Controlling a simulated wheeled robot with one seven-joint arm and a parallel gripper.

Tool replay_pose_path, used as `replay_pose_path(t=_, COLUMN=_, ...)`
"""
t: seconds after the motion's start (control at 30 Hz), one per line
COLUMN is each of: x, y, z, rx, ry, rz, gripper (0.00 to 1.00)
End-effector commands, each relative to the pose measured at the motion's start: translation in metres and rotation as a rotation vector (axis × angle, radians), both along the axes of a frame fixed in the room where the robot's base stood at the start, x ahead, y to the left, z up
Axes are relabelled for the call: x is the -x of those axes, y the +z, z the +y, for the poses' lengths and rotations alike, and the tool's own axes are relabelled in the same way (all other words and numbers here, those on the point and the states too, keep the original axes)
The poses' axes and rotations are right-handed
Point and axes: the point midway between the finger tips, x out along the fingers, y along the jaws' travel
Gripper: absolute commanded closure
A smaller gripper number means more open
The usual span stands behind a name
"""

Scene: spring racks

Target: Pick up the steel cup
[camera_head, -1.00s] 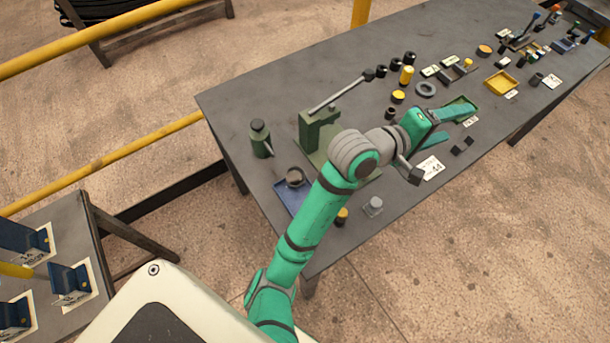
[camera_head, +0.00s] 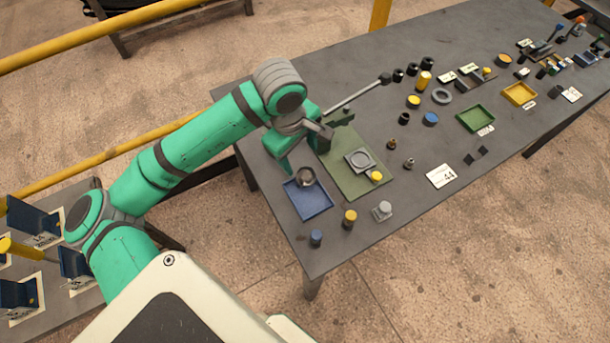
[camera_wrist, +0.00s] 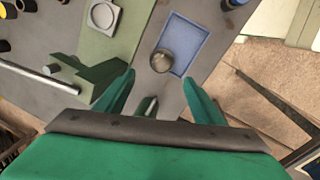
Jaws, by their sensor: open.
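The steel cup (camera_head: 306,177) is a small round grey metal cup in the blue tray (camera_head: 309,205) near the table's left end. My gripper (camera_head: 303,158) is open and empty, above and just behind the cup in the head view. In the wrist view my gripper's fingers (camera_wrist: 159,80) are spread wide, and the cup lies roughly in line with the gap between them. The cup appears clear of both fingers.
A green press (camera_head: 352,168) with a long lever (camera_head: 357,94) stands right of the tray, close to my gripper. A yellow-topped part (camera_head: 349,219), a blue-topped part (camera_head: 316,238) and a grey part (camera_head: 382,210) stand near the front edge. A green tray (camera_head: 475,118) lies farther right.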

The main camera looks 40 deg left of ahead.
Motion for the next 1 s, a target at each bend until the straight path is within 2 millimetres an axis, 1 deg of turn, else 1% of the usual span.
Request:
replay_pose_path(t=0.07, x=0.005, y=-0.004, z=0.005, rx=-0.007, ry=0.012, rz=0.02, gripper=0.38)
replay_pose_path(t=0.17, x=0.005, y=-0.017, z=0.005, rx=-0.007, ry=0.017, rz=0.026, gripper=0.38)
replay_pose_path(t=0.3, x=0.001, y=-0.037, z=0.005, rx=-0.006, ry=0.016, rz=0.023, gripper=0.38)
replay_pose_path(t=0.4, x=-0.001, y=-0.048, z=0.005, rx=-0.007, ry=0.016, rz=0.022, gripper=0.38)
replay_pose_path(t=0.63, x=-0.004, y=-0.063, z=0.004, rx=-0.008, ry=0.014, rz=0.02, gripper=0.38)
replay_pose_path(t=0.9, x=-0.013, y=-0.098, z=0.0, rx=-0.008, ry=0.013, rz=0.021, gripper=0.38)
replay_pose_path(t=1.0, x=-0.014, y=-0.104, z=0.0, rx=-0.008, ry=0.013, rz=0.02, gripper=0.38)
